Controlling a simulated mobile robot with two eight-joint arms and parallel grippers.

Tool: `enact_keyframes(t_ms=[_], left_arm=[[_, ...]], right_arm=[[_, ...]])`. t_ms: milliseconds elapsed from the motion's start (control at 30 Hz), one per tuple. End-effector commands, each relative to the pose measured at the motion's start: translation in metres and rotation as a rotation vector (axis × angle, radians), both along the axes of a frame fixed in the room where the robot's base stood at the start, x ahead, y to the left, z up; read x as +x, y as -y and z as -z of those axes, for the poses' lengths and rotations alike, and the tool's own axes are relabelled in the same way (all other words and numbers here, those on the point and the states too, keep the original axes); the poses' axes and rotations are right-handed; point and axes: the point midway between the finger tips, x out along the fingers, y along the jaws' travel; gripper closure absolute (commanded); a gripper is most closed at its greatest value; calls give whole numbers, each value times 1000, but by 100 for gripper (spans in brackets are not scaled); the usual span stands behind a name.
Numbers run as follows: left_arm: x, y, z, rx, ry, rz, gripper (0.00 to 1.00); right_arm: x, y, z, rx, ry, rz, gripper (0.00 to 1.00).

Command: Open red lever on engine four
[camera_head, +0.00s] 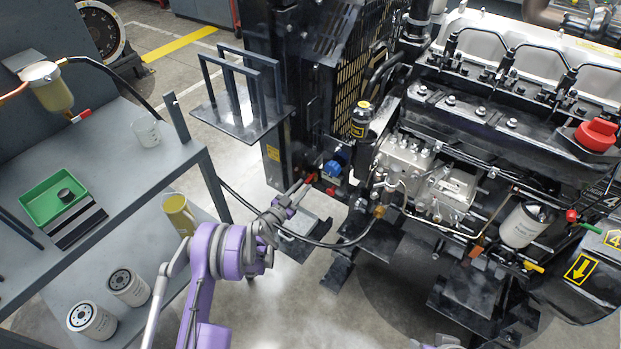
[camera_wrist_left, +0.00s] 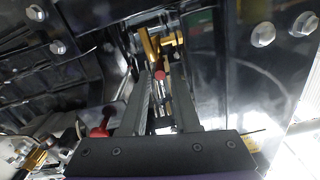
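Engine four (camera_head: 480,120), marked with a 4 on its right side, fills the right of the head view. Small red levers show at its lower left: one (camera_head: 309,178) at my left gripper's tips and one (camera_head: 331,190) just to the right. My left gripper (camera_head: 300,190) reaches in from the lower left. In the left wrist view, its two fingers (camera_wrist_left: 165,85) are apart. A red lever end (camera_wrist_left: 160,71) shows between their tips, below a brass-coloured fitting (camera_wrist_left: 160,45). I cannot tell whether they touch. My right gripper is out of view.
Another red knob (camera_wrist_left: 100,130) sits left of the fingers in the wrist view. A black hose (camera_head: 330,245) runs below my left gripper. A grey shelf (camera_head: 110,175) with a green tray (camera_head: 45,197) stands at the left.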

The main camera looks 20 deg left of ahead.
Motion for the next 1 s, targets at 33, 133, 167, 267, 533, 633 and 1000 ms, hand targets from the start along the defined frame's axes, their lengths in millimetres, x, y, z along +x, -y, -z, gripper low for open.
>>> enact_keyframes(t_ms=[33,133,167,267,533,633,1000], left_arm=[[10,5,1,-1,0,2,70],[25,10,0,0,0,2,70],[29,11,1,0,0,1,70],[40,15,0,0,0,1,70],[49,18,0,0,0,0,70],[49,18,0,0,0,0,70],[49,17,0,0,0,-1,100]], right_arm=[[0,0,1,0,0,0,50],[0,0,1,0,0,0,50],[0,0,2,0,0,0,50],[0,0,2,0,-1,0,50],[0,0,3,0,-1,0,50],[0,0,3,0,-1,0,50],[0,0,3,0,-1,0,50]])
